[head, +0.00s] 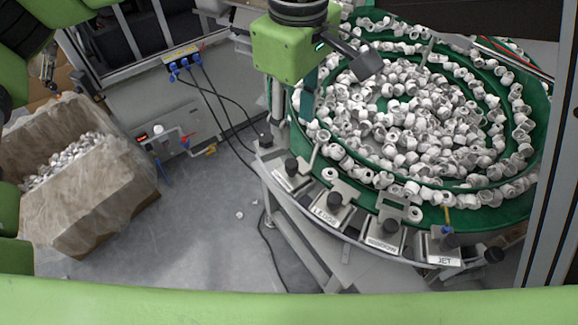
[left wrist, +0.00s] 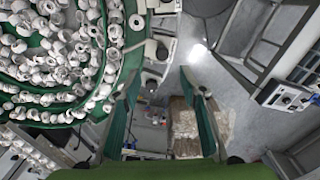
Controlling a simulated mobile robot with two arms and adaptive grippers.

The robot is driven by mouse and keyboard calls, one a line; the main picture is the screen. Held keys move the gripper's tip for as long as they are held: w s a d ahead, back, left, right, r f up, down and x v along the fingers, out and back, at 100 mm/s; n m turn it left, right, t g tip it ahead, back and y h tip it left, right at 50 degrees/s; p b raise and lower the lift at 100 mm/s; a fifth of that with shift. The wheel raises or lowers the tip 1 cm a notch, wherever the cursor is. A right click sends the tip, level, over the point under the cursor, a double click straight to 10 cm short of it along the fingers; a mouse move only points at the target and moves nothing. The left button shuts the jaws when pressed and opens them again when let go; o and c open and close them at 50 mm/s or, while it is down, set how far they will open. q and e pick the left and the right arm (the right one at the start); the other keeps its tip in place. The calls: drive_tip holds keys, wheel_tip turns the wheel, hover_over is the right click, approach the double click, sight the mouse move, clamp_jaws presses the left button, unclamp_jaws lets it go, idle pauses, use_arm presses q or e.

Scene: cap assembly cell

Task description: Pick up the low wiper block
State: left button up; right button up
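Several steel blocks with dark knobs and label plates stand along the near rim of the green bowl. The leftmost block (head: 292,178) has a bent grey bar reaching toward the bowl, and its label is too small to read. I cannot tell for certain which one is the low wiper block. My left gripper (head: 292,110) points down at the bowl's left edge, above and beyond the leftmost block. In the left wrist view its two teal fingers (left wrist: 158,74) are wide apart, with nothing held between them. My right gripper is not in view.
The green bowl (head: 462,212) is full of white caps. Other labelled blocks, among them the jet block (head: 443,246), line its rim. A cardboard box (head: 105,205) with a plastic liner stands on the floor at left. Cables hang beside the bowl. Grey floor lies between.

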use_arm(q)
drive_tip(key=p, duration=0.1)
hover_over(293, 163)
drive_tip(key=f, duration=0.4)
drive_tip(key=shift+w+d+f, duration=0.1)
drive_tip(key=shift+d+f, duration=0.1)
drive_tip(key=shift+f, duration=0.05)
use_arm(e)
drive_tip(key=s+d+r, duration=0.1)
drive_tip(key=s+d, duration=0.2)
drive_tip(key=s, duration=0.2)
use_arm(q)
drive_tip(key=shift+a+f+p, duration=0.2)
drive_tip(key=shift+f+p, duration=0.85)
drive_tip(key=shift+f, duration=0.15)
wheel_tip(293, 163, down, 3)
drive_tip(key=shift+f+p, duration=0.1)
drive_tip(key=shift+p, duration=0.7)
drive_tip(key=shift+f, duration=0.25)
drive_tip(key=c, duration=1)
clamp_jaws()
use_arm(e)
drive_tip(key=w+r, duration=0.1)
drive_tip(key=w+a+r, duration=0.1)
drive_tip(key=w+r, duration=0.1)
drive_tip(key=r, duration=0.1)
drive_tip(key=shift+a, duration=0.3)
